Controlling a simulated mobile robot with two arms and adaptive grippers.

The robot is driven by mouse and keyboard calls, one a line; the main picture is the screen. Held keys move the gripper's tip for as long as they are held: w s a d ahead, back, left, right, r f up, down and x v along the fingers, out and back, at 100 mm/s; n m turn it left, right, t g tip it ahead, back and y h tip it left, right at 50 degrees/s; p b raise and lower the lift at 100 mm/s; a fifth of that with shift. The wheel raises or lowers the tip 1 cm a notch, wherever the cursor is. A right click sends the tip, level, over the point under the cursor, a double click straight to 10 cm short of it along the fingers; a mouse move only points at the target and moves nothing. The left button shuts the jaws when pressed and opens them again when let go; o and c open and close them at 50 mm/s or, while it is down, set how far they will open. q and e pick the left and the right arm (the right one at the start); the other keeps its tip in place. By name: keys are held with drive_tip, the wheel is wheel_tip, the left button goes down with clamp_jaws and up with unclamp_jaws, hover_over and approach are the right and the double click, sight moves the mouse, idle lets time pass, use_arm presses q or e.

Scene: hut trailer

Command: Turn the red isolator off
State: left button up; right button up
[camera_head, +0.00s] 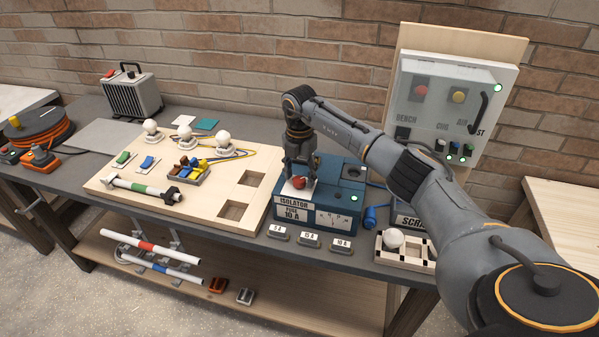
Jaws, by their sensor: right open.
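The isolator is a blue box (347,196) on the bench, labelled "ISOLATOR FUSE 10 A", with a gauge on its front and a small green light on its right side. A red knob (298,182) sits on a pale plate on top at the left. My right gripper (299,178) points down from above, directly over the red knob. Its fingers are open and stand around or just behind the knob; I cannot tell whether they touch it. The gripper hides part of the plate and the knob's far side. My left gripper is not in view.
A wooden board (120,180) with bulbs, switches and a tube lies left of the isolator. Several small fuses (309,240) lie in front of it. A scrap box (408,222) and a tray with a bulb (415,256) stand right. A switch panel (450,105) stands behind.

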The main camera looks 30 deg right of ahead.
drive_tip(key=shift+f, duration=0.1)
drive_tip(key=c, duration=1.1)
drive_tip(key=shift+c, duration=0.2)
drive_tip(key=shift+n, duration=0.4)
drive_tip(key=n+b, duration=0.2)
drive_tip(key=n, duration=0.1)
drive_tip(key=shift+n, duration=0.3)
drive_tip(key=n+b, duration=0.2)
drive_tip(key=n, duration=0.2)
drive_tip(key=shift+n, duration=0.3)
drive_tip(key=n+b, duration=0.1)
drive_tip(key=n, duration=0.3)
drive_tip(key=shift+a+n+b, duration=0.1)
drive_tip(key=shift+n+b, duration=0.5)
drive_tip(key=shift+n, duration=1.9)
